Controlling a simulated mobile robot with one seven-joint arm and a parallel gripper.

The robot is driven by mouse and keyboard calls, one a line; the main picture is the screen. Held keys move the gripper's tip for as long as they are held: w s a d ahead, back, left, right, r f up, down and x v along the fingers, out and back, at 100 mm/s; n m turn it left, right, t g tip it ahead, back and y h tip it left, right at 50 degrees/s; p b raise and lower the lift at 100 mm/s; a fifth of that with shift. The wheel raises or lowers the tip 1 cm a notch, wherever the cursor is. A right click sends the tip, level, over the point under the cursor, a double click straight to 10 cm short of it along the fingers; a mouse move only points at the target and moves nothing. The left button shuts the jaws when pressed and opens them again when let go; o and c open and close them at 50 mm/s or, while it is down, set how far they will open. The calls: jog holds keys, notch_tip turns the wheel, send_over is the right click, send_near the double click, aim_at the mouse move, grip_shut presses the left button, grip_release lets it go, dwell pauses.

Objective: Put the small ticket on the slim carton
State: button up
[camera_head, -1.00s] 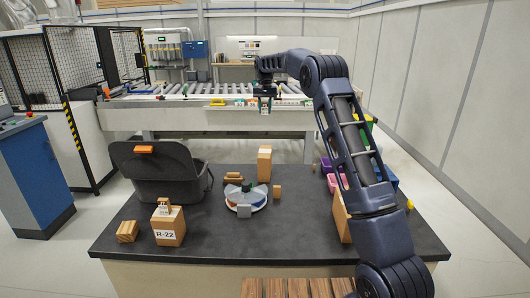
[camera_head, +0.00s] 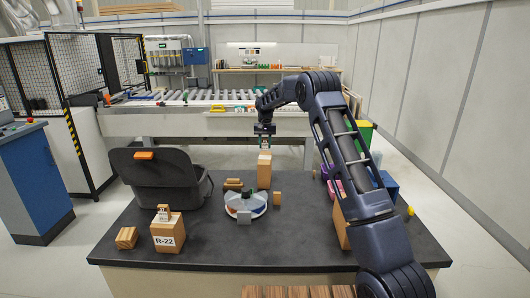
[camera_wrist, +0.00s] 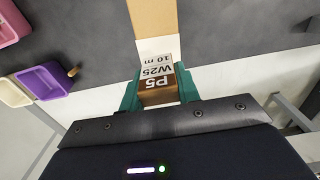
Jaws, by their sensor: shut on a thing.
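The slim carton (camera_head: 264,175) is a tall, narrow tan box standing upright on the dark table, with a pale patch at its top. In the wrist view the slim carton (camera_wrist: 152,17) runs up from behind the held piece. My gripper (camera_head: 265,142) is right above the carton's top, pointing down. In the wrist view its green fingers (camera_wrist: 158,92) are shut on the small ticket (camera_wrist: 156,72), a white and brown piece printed "P5", "W25" and "10 m". I cannot tell whether the ticket touches the carton.
A round divided tray (camera_head: 245,204) and small wooden blocks (camera_head: 277,198) stand close to the carton. A grey open bin (camera_head: 160,180) and a box marked R-22 (camera_head: 168,232) are at left. Purple and pink bins (camera_head: 335,185) are at right. The front middle of the table is clear.

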jog(key=shift+f, duration=2.1)
jog(key=shift+f, duration=0.15)
jog(key=o, duration=0.9)
jog(key=shift+o, duration=0.2)
notch_tip(320, 180, up, 12)
jog(key=shift+r, duration=0.25)
